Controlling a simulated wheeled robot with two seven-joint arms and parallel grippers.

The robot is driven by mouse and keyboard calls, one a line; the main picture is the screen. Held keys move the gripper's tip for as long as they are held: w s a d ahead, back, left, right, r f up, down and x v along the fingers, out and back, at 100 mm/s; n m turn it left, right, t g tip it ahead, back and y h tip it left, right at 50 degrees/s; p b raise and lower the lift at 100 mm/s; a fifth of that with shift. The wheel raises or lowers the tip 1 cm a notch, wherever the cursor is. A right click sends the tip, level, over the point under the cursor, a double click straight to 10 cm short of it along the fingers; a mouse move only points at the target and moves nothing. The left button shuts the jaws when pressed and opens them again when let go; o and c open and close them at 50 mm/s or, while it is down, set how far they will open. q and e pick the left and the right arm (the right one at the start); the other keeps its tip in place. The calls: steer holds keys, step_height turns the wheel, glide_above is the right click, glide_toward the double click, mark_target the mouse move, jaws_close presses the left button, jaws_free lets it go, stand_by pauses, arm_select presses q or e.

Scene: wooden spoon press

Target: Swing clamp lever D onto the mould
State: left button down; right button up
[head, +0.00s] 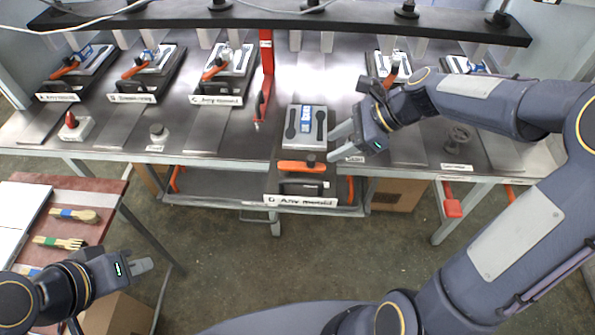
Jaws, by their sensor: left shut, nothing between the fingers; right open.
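The mould at station D (291,149) is a grey metal block with two dark spoon-shaped recesses and a blue patch, in the middle of the bench. Clamp lever D (297,167) has an orange handle lying crosswise in front of the mould, clear of its top face, above the label "D Any mould". My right gripper (343,141) is open and empty, just right of the mould and to the upper right of the lever's handle; I cannot tell whether it touches either. My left gripper (148,265) is shut and empty, low at the left, far from the lever.
Similar clamps with orange levers stand at the back left, including station C (216,68). A red upright handle (264,90) hangs left of the mould. A red-knobbed block (75,127) sits at the left. A side table (95,182) holds wooden utensils. A dark overhead rail (300,20) spans the back.

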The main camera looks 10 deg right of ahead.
mark_target(312, 157)
steer(key=x, duration=0.8)
steer(key=shift+w, duration=0.15)
jaws_close()
